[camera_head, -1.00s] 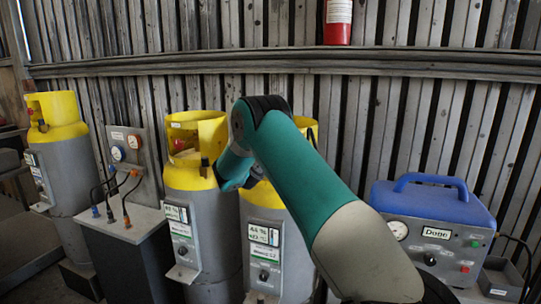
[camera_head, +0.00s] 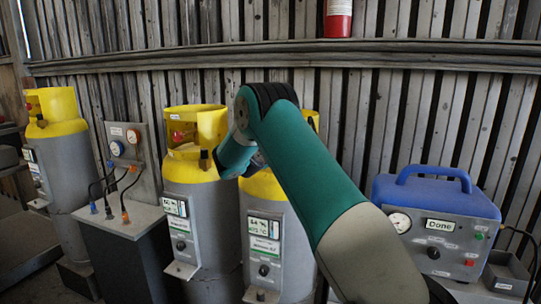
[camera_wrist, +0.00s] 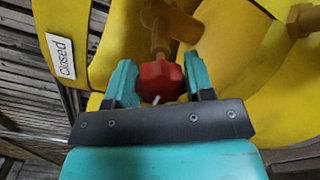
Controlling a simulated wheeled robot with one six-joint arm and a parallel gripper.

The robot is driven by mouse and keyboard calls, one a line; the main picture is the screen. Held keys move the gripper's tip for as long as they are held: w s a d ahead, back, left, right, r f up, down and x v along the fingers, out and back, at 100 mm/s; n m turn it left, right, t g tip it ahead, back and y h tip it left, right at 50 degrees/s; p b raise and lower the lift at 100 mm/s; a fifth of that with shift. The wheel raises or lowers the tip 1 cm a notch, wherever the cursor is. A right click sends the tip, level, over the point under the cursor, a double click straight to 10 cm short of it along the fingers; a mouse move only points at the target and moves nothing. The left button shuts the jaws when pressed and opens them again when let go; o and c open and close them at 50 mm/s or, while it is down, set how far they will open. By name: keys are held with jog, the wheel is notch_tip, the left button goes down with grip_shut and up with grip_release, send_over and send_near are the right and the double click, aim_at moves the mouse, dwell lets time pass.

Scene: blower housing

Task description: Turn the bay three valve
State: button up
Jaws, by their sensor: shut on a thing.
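In the wrist view a red valve knob (camera_wrist: 158,84) on a brass-coloured stem sits between the two teal jaws of my gripper (camera_wrist: 160,76). The jaws are shut on the knob from both sides. A white tag reading "Closed" (camera_wrist: 61,57) is on the yellow collar to the left. In the head view my arm reaches toward the grey cylinder with a yellow top (camera_head: 266,225), right of the middle one. My arm hides the jaws and that cylinder's valve there. No bay number is readable.
The middle cylinder (camera_head: 196,225) stands close on the left, with another cylinder (camera_head: 68,165) at the far left. A gauge stand with hoses (camera_head: 125,225) is between them. A blue-topped machine reading "Done" (camera_head: 437,215) is at the right. A plank wall stands close behind.

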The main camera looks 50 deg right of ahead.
jog(key=m+b, duration=0.2)
jog(key=b, duration=0.1)
jog(key=f+m+b, duration=0.1)
jog(key=m+b, duration=0.1)
jog(key=b, duration=0.1)
jog(key=shift+s+m, duration=0.1)
jog(key=shift+m, duration=0.3)
jog(key=m+b, duration=0.4)
jog(key=b, duration=0.1)
jog(key=shift+d+m+b, duration=0.1)
jog(key=shift+m+b, duration=0.2)
jog(key=shift+b, duration=0.1)
jog(key=m+b, duration=0.4)
jog(key=b, duration=0.1)
jog(key=m+b, duration=0.3)
jog(key=shift+r+m+b, duration=0.15)
jog(key=shift+m+b, duration=0.15)
jog(key=shift+m, duration=0.1)
jog(key=shift+m+b, duration=0.4)
jog(key=shift+m, duration=0.1)
jog(key=shift+r, duration=0.15)
jog(key=o, duration=0.9)
